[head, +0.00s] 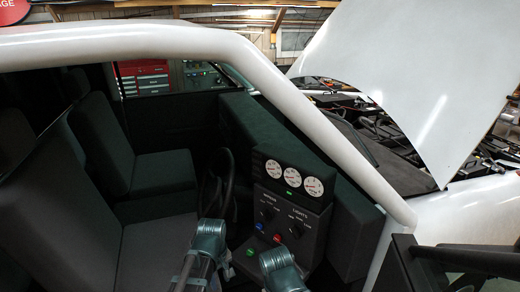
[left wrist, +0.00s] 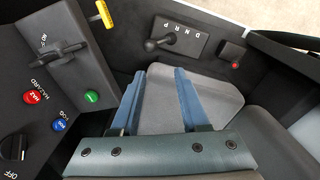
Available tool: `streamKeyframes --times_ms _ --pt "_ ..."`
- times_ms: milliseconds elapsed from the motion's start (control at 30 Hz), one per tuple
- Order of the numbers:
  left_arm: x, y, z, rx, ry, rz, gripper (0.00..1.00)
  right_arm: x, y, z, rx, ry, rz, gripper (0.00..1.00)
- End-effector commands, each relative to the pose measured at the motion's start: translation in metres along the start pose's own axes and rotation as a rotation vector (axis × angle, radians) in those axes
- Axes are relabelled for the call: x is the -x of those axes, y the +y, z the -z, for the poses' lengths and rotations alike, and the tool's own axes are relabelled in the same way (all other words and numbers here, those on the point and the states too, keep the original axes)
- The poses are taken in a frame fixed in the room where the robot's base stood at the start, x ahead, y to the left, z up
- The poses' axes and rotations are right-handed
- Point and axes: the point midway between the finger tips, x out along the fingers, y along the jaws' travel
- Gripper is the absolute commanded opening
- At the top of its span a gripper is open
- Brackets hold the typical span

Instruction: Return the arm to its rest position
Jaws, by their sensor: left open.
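My left gripper (left wrist: 167,72) shows in the left wrist view. Its two blue fingers stand apart with nothing between them, over a grey surface inside the truck cab. In the head view, teal-grey parts of my own arm show at the bottom centre, in front of the dash console. The fingertips cannot be made out clearly there. My right gripper is not seen.
The console (head: 292,215) has gauges, knobs and coloured buttons. A steering wheel (head: 229,180) and seats (head: 150,172) stand left of it. The white pillar (head: 300,105) slants across the view. The wrist view shows a gear lever (left wrist: 160,42) and yellow handle (left wrist: 104,14).

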Motion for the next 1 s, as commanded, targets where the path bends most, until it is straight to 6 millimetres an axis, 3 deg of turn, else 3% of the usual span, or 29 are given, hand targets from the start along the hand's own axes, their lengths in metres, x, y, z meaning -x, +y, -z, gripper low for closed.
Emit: streamKeyframes --times_ms 100,467,500,767,1000 --pt "0.001 -0.026 -0.005 -0.201 0.006 -0.002 0.45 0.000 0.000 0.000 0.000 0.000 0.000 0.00" --pt "0.004 -0.074 -0.014 -0.704 0.022 -0.002 0.45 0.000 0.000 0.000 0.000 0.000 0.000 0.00" --pt "-0.013 -0.070 -0.018 -0.725 0.018 0.001 0.45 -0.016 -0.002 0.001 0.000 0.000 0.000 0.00" --pt "-0.068 -0.054 -0.053 -0.816 -0.008 0.036 0.45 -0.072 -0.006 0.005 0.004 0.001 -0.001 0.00" --pt "-0.129 -0.041 -0.093 -0.922 -0.032 0.079 0.45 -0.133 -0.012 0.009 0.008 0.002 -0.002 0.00"
